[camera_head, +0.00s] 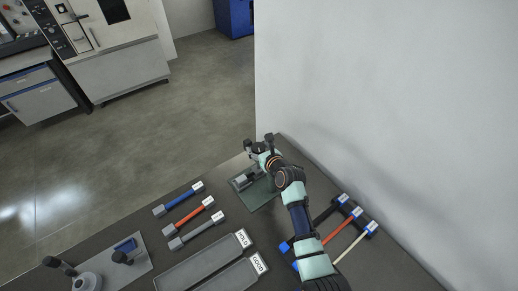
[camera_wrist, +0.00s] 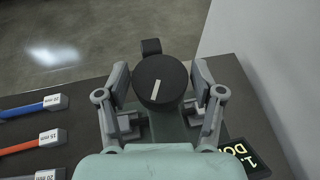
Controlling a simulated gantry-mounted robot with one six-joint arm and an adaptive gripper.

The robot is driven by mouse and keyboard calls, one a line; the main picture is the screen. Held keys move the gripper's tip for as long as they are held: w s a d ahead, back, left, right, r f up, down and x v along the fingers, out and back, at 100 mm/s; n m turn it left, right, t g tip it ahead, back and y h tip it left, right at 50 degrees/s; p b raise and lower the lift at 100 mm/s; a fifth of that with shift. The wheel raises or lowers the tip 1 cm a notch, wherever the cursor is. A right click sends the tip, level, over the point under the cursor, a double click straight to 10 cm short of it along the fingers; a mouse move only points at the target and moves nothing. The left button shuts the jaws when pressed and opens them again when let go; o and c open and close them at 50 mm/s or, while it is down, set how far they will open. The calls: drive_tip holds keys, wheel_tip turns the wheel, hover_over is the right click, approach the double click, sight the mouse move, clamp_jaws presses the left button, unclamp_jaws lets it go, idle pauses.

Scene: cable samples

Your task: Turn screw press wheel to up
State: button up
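The screw press wheel (camera_wrist: 161,80) is a round black knob in the wrist view, with a white line on its top. The line runs nearly upright in the picture, its upper end leaning slightly right. My gripper (camera_wrist: 161,82) is open, with one finger on each side of the wheel and a visible gap on both sides. In the head view my gripper (camera_head: 261,147) is over the grey-green press base (camera_head: 262,195) near the table's far corner. There, my gripper and arm hide most of the press, and I cannot make out the wheel's mark.
Cable samples with blue (camera_head: 178,198), red (camera_head: 188,215) and grey (camera_head: 196,232) bodies lie left of the press. More cables (camera_head: 343,228) lie right of my arm. Grey trays (camera_head: 205,263) lie in front. A white wall (camera_head: 380,90) stands close behind the table.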

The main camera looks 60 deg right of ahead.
drive_tip(key=c, duration=0.8)
drive_tip(key=shift+o, duration=0.2)
drive_tip(key=shift+n+y+b, duration=0.3)
drive_tip(key=shift+y, duration=0.1)
drive_tip(key=n+t+y+b, duration=0.2)
drive_tip(key=n+y+b, duration=0.1)
drive_tip(key=shift+d+f+n+y, duration=0.15)
drive_tip(key=shift+d+n+y, duration=0.05)
drive_tip(key=shift+n+y, duration=0.1)
drive_tip(key=n+y+b, duration=0.1)
drive_tip(key=y+b, duration=0.1)
drive_tip(key=n+y+b, duration=0.2)
drive_tip(key=b, duration=0.1)
drive_tip(key=shift+f+n+t, duration=0.2)
drive_tip(key=shift+n+t, duration=0.1)
drive_tip(key=shift+t, duration=0.1)
drive_tip(key=n+y+b, duration=0.2)
drive_tip(key=y+b, duration=0.1)
drive_tip(key=b, duration=0.2)
drive_tip(key=shift+b, duration=0.4)
drive_tip(key=shift+r+n+g+y+b, duration=0.2)
drive_tip(key=shift+n+g+y+b, duration=0.3)
drive_tip(key=shift+b, duration=0.55)
drive_tip(key=shift+r, duration=0.1)
